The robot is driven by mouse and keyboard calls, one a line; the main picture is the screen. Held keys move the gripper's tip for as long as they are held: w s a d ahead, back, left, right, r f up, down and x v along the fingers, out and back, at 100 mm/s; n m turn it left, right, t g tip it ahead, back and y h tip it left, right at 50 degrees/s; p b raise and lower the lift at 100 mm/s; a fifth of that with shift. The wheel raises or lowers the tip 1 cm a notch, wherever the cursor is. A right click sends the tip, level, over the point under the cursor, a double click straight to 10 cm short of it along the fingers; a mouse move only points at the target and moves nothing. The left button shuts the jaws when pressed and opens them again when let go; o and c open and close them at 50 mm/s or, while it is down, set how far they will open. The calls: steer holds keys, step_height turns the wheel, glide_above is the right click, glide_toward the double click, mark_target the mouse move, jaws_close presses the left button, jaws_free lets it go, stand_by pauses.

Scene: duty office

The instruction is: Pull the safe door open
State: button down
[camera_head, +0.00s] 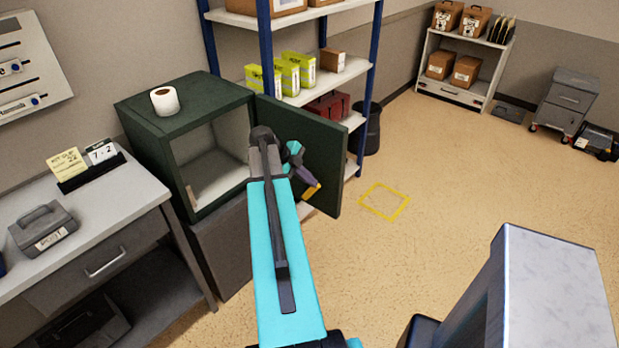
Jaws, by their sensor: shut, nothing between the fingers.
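The dark green safe (170,118) stands on a grey cabinet at the left centre. Its door (325,160) is swung wide open to the right, and the pale interior (212,165) shows, with nothing seen inside it. My arm reaches up from the bottom centre and covers part of the opening and the door's hinge side. My gripper (314,190) is shut and empty, in front of the door's lower middle. I cannot tell whether it touches the door. The door's handle is not visible.
A desk (120,210) with a grey cash box (42,228) is at the left. Blue-post shelving (340,75) stands behind the door, with a dark bin (373,128) beside it. The floor around the yellow square (385,201) is clear.

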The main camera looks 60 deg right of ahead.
steer(key=p, duration=0.3)
glide_toward(337, 192)
step_height(337, 192, down, 3)
steer(key=s+a, duration=0.1)
steer(key=a, duration=0.2)
steer(key=shift+s+d+f+p, duration=0.1)
steer(key=shift+s+d+p, duration=0.2)
steer(key=shift+d, duration=0.45)
steer(key=shift+s+d+f+p, duration=0.15)
steer(key=shift+d+p, duration=0.25)
steer(key=shift+d, duration=0.35)
steer(key=shift+s+d+f+p, duration=0.1)
steer(key=shift+s+d+p, duration=0.2)
steer(key=shift+d, duration=0.45)
steer(key=shift+w, duration=0.15)
